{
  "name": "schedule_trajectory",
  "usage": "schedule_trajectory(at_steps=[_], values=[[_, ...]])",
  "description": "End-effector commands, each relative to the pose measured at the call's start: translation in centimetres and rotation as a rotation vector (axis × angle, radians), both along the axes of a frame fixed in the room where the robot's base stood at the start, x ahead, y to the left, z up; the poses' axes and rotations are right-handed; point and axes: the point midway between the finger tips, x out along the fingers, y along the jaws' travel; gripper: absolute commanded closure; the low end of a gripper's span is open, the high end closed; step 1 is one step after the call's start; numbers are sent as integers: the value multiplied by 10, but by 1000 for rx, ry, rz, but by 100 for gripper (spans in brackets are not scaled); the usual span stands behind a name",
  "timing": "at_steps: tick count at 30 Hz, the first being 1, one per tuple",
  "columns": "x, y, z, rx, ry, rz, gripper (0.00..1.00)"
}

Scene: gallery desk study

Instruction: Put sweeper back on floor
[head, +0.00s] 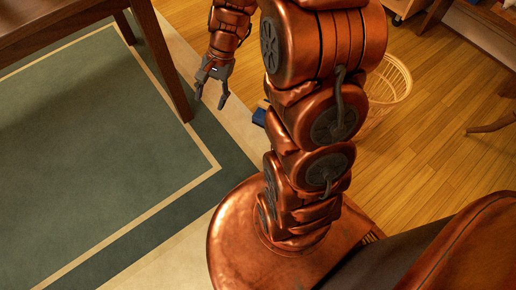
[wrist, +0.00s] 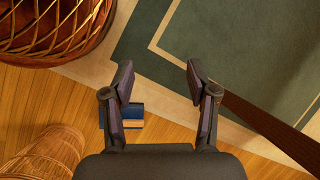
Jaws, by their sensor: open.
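My gripper (head: 212,82) hangs open and empty above the floor by the table leg. In the wrist view its two fingers (wrist: 159,83) stand wide apart, with only rug and floor between them. Nothing shows clearly as a sweeper.
A wooden table (head: 60,28) with a leg (head: 168,75) stands on the green, cream-bordered rug (head: 85,165) at left. A wicker basket (head: 393,82) stands on the wooden floor (head: 440,135) at right. A dark wooden leg (head: 492,125) reaches in at the right edge.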

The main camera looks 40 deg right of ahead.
Motion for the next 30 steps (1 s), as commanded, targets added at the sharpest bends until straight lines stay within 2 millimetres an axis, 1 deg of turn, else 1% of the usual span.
schedule_trajectory(at_steps=[1,3,5,6,9,11,12,14,18,21,25,27,30], values=[[-13,10,10,-11,-5,69,42],[-31,21,22,-27,-13,162,42],[-49,29,30,-39,-11,242,42],[-62,34,36,-45,-10,297,42],[-91,43,49,-68,-9,423,42],[-109,46,55,-83,-8,500,42],[-122,48,60,-91,-4,549,42],[-141,50,65,-104,2,623,42],[-183,49,77,-139,14,787,42],[-209,45,83,-161,24,888,42],[-233,38,88,-182,37,981,42],[-241,36,89,-187,44,1012,42],[-247,34,90,-192,50,1035,42]])
